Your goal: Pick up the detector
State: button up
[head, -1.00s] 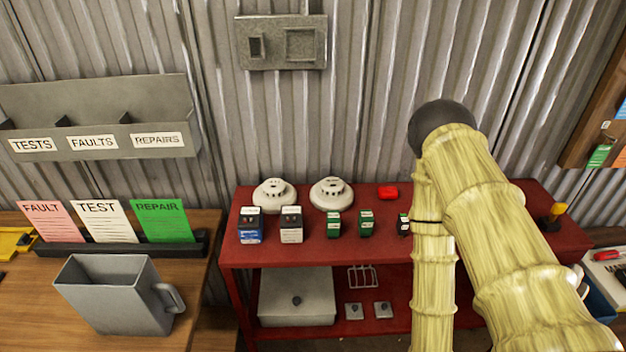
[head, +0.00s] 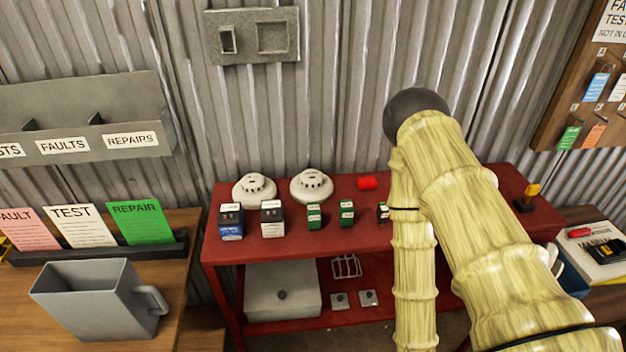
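Two round white detectors sit side by side at the back of the red bench's top shelf in the head view: a left one (head: 254,190) and a right one (head: 311,186). Which one the task means, I cannot tell. Both stand clear of my arm. My arm, in a yellowish ribbed cover, rises at the right in front of the bench and hides part of its top. My gripper is not in view.
The red bench (head: 285,248) also carries several small boxes, such as a blue and black one (head: 231,222), and a red item (head: 367,183). A grey jug (head: 98,300) and cards stand on the wooden table (head: 190,235) at left. A corrugated wall closes the back.

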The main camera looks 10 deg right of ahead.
aim_at(311, 185)
jog(key=z, duration=3)
jog(key=k, duration=1.05)
jog(key=u, duration=1.4)
